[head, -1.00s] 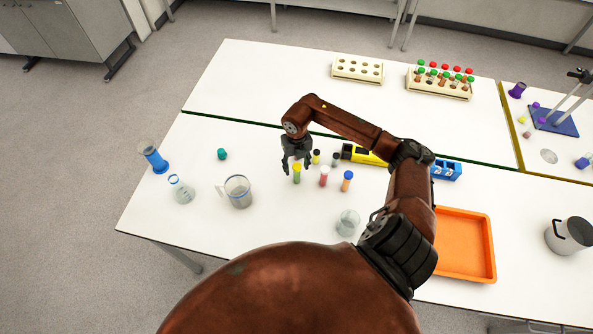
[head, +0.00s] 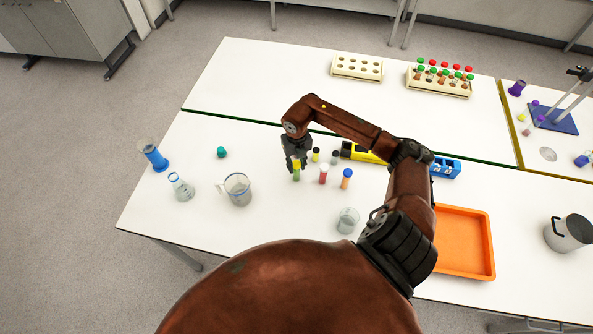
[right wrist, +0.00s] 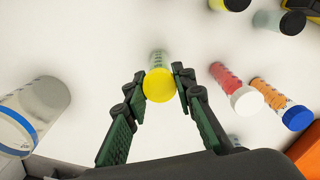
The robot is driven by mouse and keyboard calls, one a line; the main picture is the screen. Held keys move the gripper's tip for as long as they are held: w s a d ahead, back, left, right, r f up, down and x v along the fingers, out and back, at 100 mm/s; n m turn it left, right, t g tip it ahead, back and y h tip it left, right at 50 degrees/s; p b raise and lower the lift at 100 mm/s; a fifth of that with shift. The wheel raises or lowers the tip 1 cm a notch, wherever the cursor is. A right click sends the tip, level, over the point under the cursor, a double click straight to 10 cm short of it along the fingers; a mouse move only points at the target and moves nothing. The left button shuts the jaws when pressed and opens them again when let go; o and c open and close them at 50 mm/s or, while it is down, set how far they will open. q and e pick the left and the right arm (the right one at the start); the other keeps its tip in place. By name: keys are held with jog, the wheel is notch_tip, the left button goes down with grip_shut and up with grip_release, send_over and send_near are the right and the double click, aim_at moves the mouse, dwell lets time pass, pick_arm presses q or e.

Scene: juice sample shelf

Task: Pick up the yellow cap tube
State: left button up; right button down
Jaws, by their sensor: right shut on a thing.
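The yellow cap tube (head: 297,176) stands upright on the white table, left of the red and orange tubes. My right gripper (head: 297,165) is over it with its fingers closed on the tube's upper part. In the right wrist view the yellow cap (right wrist: 160,86) shows between the two dark fingers of the right gripper (right wrist: 158,78). The tube's lower part points away from the camera. I see no lift off the table. My left gripper is not in view.
A red tube with a white cap (head: 323,175) and an orange tube with a blue cap (head: 346,179) stand close on the right. A black-capped tube (head: 315,156) is just behind. A beaker (head: 237,190) stands left, and an orange tray (head: 464,244) lies right.

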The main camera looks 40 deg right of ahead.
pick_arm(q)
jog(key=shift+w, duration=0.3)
